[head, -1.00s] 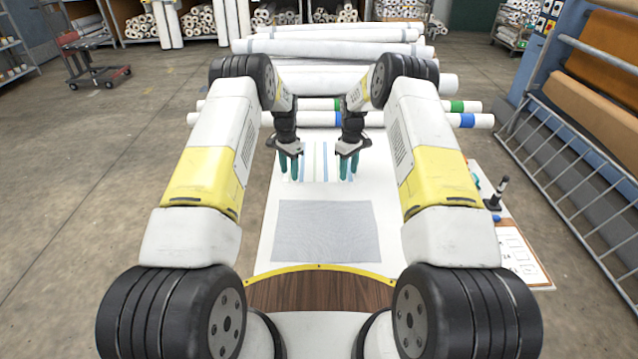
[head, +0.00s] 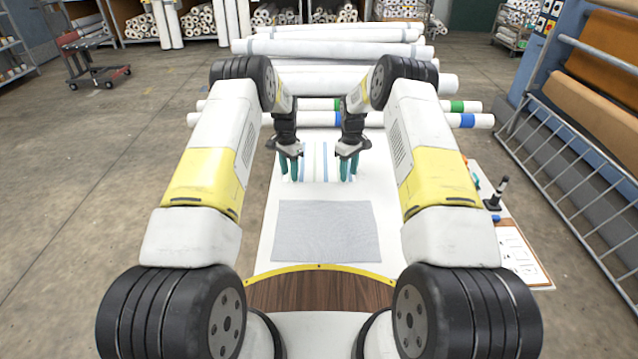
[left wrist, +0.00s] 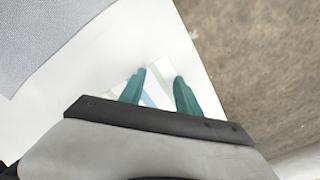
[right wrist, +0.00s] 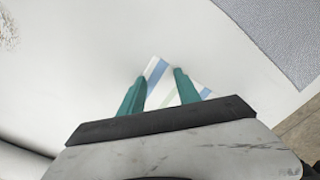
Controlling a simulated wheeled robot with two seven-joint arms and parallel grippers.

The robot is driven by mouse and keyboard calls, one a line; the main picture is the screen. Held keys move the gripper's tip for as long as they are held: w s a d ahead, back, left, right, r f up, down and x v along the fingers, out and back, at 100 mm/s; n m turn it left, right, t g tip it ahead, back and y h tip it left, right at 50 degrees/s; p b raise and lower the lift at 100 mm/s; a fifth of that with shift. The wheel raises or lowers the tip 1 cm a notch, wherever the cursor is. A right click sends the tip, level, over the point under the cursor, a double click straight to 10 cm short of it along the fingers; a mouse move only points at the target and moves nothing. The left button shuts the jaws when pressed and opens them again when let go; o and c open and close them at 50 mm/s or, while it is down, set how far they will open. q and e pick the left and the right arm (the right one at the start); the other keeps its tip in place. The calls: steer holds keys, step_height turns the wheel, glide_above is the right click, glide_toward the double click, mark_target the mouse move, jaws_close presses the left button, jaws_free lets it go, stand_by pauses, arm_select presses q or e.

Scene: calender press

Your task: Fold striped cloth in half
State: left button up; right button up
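The striped cloth (head: 318,163), white with blue and green stripes, lies on the white table (head: 262,240) toward its far end. My left gripper (head: 289,168) is at the cloth's left side, fingers pointing down and parted. In the left wrist view a corner of the cloth (left wrist: 150,98) shows between the teal fingers (left wrist: 158,82). My right gripper (head: 348,168) is at the cloth's right side, fingers also parted. In the right wrist view part of the cloth (right wrist: 160,75) shows between and beyond its fingers (right wrist: 160,77). I cannot tell whether the fingers touch the cloth.
A plain grey cloth (head: 325,232) lies flat on the table nearer to me. White rolls (head: 300,118) are stacked behind the table. A clipboard with paper (head: 522,255) and a dark upright tool (head: 497,193) are at the right. A metal rack (head: 580,170) stands further right.

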arm_select(q)
jaws_close()
arm_select(e)
jaws_close()
arm_select(q)
steer(key=shift+p, duration=2.55)
